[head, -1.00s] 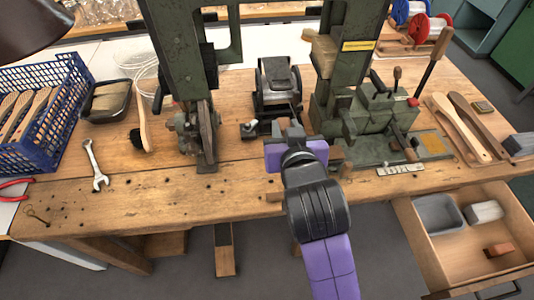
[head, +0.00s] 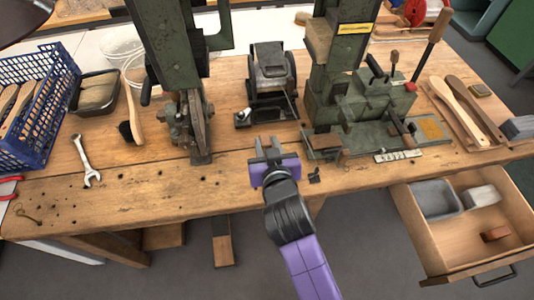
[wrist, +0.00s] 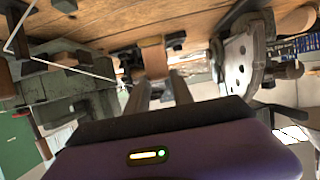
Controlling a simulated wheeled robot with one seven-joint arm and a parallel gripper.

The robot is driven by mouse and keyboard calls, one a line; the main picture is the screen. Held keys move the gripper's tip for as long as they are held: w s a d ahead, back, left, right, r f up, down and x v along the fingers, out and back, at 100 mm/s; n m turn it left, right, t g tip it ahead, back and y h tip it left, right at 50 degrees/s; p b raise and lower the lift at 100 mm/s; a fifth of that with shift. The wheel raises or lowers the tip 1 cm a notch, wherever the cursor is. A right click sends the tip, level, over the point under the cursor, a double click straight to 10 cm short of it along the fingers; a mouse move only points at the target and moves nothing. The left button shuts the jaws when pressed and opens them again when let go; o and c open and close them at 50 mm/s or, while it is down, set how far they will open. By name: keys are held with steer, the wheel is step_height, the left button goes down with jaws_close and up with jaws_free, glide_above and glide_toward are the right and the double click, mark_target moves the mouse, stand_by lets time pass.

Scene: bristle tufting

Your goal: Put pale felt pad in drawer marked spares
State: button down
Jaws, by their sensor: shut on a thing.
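My gripper (head: 268,148) is over the front part of the workbench, in front of the small black machine. In the wrist view its two fingers (wrist: 160,92) are close together, with a tan piece (wrist: 154,58) between their tips. The piece looks like the pale felt pad, but its outline is partly hidden and the head view does not show it clearly. An open wooden drawer (head: 436,252) is at the lower right, under the bench edge. It holds a grey tray, a whitish block and a reddish-brown block. I cannot read any marking on it.
Two green machines stand on the bench (head: 120,195), the right one (head: 375,100) between my gripper and the wooden brushes. A blue basket (head: 30,140), a wrench (head: 86,160) and a brush (head: 128,130) are at left. A small dark object (head: 314,175) lies right of my gripper.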

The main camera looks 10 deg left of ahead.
steer(key=shift+f, duration=2.35)
steer(key=shift+f, duration=0.1)
steer(key=shift+f+b, duration=0.1)
steer(key=shift+b, duration=0.25)
steer(key=c, duration=1.1)
jaws_free()
steer(key=shift+r+p, duration=0.25)
steer(key=shift+p, duration=0.05)
steer(key=v, duration=1.2)
steer(key=shift+b, duration=0.35)
